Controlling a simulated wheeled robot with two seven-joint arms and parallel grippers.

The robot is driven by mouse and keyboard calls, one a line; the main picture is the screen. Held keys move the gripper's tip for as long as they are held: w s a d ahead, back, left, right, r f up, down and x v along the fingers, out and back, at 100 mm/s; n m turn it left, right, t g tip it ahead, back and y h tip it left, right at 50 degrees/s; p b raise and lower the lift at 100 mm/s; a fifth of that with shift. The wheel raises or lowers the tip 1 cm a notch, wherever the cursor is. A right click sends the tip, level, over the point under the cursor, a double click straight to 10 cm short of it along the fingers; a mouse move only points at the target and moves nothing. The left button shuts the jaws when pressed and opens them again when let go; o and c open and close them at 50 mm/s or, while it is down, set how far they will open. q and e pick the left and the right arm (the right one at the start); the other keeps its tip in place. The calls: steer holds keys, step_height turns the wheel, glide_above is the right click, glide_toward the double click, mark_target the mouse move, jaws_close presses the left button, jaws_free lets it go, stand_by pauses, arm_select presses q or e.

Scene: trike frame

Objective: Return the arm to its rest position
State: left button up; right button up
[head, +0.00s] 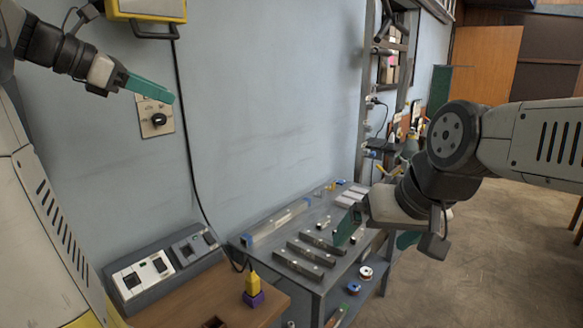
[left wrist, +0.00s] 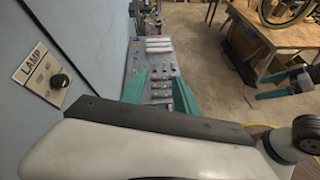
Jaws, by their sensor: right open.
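My left gripper (head: 165,92) is raised at the upper left of the head view, in front of the wall and close to the lamp switch panel (head: 155,127). In the left wrist view its two green fingers (left wrist: 160,80) stand apart with nothing between them. My right gripper (head: 376,240) hangs over the right end of the metal workbench in the head view. Its green fingers are apart and I see nothing held. Its wrist partly hides the bench behind it.
The metal workbench (head: 240,243) carries several grey bars (head: 297,266). A wooden surface (head: 192,290) with a yellow and purple block (head: 253,289) is in front. A sloped grey switch box (head: 150,276) is by the wall (head: 270,100). The floor (head: 480,260) at right is clear.

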arm_select(q)
steer(key=s+d+f+m+g+y, duration=0.1)
steer(key=s+d+f+m+y, duration=0.1)
steer(key=s+d+f+m, duration=0.2)
steer(key=s+d+f+m+g+y, duration=0.1)
steer(key=s+d+f+m, duration=0.4)
steer(key=f+m, duration=0.6)
steer(key=s+d+f+m+g+y, duration=0.1)
steer(key=s+d+f+m+y, duration=0.2)
steer(key=s+f+m, duration=0.4)
steer(key=shift+s+d+f+m, duration=0.45)
steer(key=shift+d+m, duration=0.2)
steer(key=shift+m, duration=1.15)
